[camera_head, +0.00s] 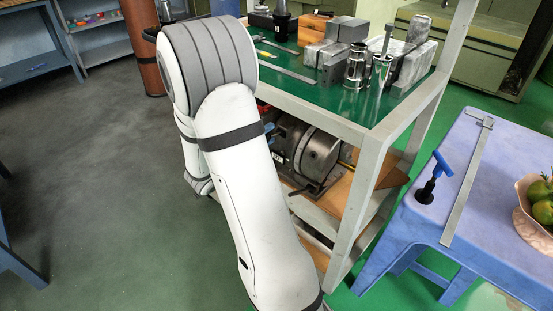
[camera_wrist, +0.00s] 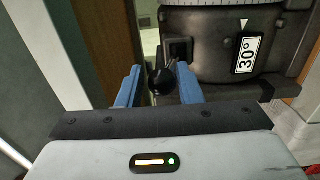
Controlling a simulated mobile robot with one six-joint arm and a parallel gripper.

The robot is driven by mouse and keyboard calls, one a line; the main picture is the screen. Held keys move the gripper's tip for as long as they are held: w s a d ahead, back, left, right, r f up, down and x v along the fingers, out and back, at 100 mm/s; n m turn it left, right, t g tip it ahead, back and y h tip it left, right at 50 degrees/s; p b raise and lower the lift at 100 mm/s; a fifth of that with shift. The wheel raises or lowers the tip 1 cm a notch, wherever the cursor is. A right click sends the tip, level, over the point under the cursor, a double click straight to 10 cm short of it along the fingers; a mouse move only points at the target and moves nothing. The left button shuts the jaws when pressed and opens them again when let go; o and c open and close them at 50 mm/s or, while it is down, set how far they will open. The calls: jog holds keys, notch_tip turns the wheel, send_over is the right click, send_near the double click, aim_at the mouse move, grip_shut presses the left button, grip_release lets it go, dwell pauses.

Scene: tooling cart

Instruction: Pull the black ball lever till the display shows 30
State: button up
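The black ball (camera_wrist: 161,82) of the lever is between my gripper's (camera_wrist: 159,68) two blue fingers in the wrist view. The fingers stand apart. The ball is close to the right finger, with a narrow gap at the left one. The lever's rod is mostly hidden behind the ball. The display (camera_wrist: 247,54), a white plate on the dark machine, reads 30° and is turned sideways. In the head view, the grey round machine (camera_head: 318,155) sits on the cart's lower shelf.
The cart's green top (camera_head: 345,110) holds metal blocks and cylinders above the machine. A pale cart post (camera_head: 355,210) stands to its right. A blue table (camera_head: 480,215) with a caliper, a blue-handled tool and a fruit bowl is farther right. Open floor lies left.

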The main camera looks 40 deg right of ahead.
jog(key=o, duration=0.4)
jog(key=shift+f, duration=0.15)
jog(key=shift+a, duration=0.15)
jog(key=a, duration=0.2)
jog(key=a+b, duration=0.1)
jog(key=a, duration=0.1)
jog(key=s+a+b, duration=0.1)
jog(key=a, duration=0.1)
jog(key=shift+a, duration=0.35)
